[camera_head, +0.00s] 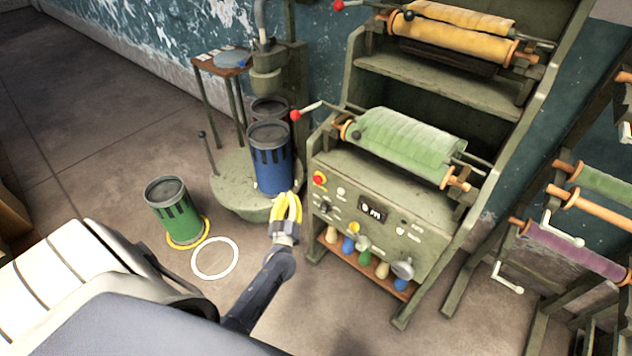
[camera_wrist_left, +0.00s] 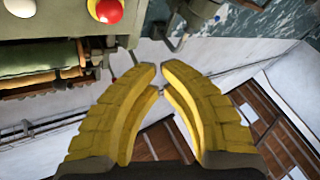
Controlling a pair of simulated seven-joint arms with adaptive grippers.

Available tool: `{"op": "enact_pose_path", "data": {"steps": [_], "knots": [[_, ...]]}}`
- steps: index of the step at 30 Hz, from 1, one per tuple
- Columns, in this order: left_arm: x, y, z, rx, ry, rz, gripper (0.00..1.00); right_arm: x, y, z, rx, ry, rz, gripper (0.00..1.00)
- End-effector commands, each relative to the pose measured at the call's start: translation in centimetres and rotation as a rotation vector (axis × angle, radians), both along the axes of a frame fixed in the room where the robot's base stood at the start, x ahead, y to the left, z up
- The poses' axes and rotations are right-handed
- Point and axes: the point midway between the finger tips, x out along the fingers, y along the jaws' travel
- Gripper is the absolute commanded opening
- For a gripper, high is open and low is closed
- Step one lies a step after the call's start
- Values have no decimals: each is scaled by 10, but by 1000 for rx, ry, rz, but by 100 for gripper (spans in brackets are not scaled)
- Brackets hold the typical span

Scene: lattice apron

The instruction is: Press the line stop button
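The red button (camera_head: 319,179) with a yellow surround sits at the upper left of the green machine's front panel (camera_head: 385,220). It also shows at the top of the left wrist view (camera_wrist_left: 109,10), left of the fingertips. My left gripper (camera_head: 288,198) has yellow ribbed fingers. It is in front and to the left of the panel, apart from the button. In the left wrist view its fingertips (camera_wrist_left: 161,68) are almost together, with nothing between them. My right gripper is not in view.
A white button (camera_head: 341,193), a small display (camera_head: 372,212) and knobs share the panel. A blue canister (camera_head: 270,165) stands behind my left gripper, and a green canister (camera_head: 173,212) to its left. A red-tipped lever (camera_head: 296,114) juts out above the panel.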

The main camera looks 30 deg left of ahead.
Motion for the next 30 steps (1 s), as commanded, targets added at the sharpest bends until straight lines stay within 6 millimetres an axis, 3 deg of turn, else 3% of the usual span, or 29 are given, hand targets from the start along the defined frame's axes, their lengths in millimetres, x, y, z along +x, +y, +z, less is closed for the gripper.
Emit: {"op": "enact_pose_path", "data": {"steps": [19,30], "knots": [[65,-9,1,-1,-1,0,0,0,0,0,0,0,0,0],[84,-11,0,0,0,0,0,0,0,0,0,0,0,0]]}}
